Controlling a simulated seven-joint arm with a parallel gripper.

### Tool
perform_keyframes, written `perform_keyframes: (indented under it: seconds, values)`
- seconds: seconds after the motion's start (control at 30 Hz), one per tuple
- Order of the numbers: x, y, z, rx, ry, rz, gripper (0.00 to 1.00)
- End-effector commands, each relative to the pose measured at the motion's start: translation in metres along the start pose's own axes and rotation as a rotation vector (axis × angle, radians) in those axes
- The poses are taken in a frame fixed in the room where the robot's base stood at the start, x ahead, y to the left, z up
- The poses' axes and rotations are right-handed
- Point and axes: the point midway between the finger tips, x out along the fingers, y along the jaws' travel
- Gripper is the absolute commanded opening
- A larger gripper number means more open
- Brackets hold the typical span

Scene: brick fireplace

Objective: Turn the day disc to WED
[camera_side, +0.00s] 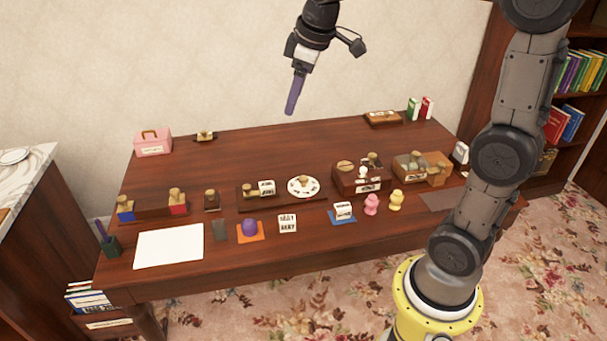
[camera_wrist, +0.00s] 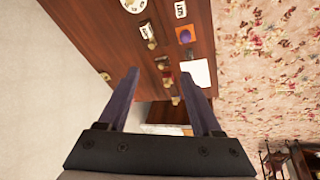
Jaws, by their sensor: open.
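The day disc (camera_side: 303,191) is a white round plate with dark lettering around its rim and a brass-coloured knob. It lies on a dark wooden base (camera_side: 277,199) in the middle of the table. The lettering is too small to read. In the wrist view the disc (camera_wrist: 133,4) is cut off by the top edge. My gripper (camera_side: 290,112) hangs high above the back of the table, well clear of the disc. Its purple fingers (camera_wrist: 158,75) are apart in the wrist view, with nothing between them.
A small lettered block with a knob (camera_side: 267,188) stands left of the disc. A wooden box (camera_side: 345,184) stands to its right. A lettered block (camera_side: 287,223) and a purple dome (camera_side: 249,227) are in front. White paper (camera_side: 169,246) lies front left. The table's back middle is bare.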

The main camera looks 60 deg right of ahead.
Motion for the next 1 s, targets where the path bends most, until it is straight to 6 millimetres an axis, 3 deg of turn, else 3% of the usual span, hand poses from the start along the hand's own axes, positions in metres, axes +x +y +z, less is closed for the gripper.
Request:
perform_keyframes:
  seconds: [0.2, 0.43, 0.6, 0.87, 1.0]
  values:
    - [0.079, 0.068, -0.017, 0.02, -0.116, -0.042, 0.66]
    - [0.172, 0.123, 0.004, 0.1, -0.229, -0.103, 0.66]
    - [0.22, 0.137, 0.032, 0.153, -0.297, -0.149, 0.66]
    - [0.242, 0.138, 0.051, 0.179, -0.324, -0.168, 0.66]
    - [0.262, 0.133, 0.058, 0.179, -0.326, -0.17, 0.66]
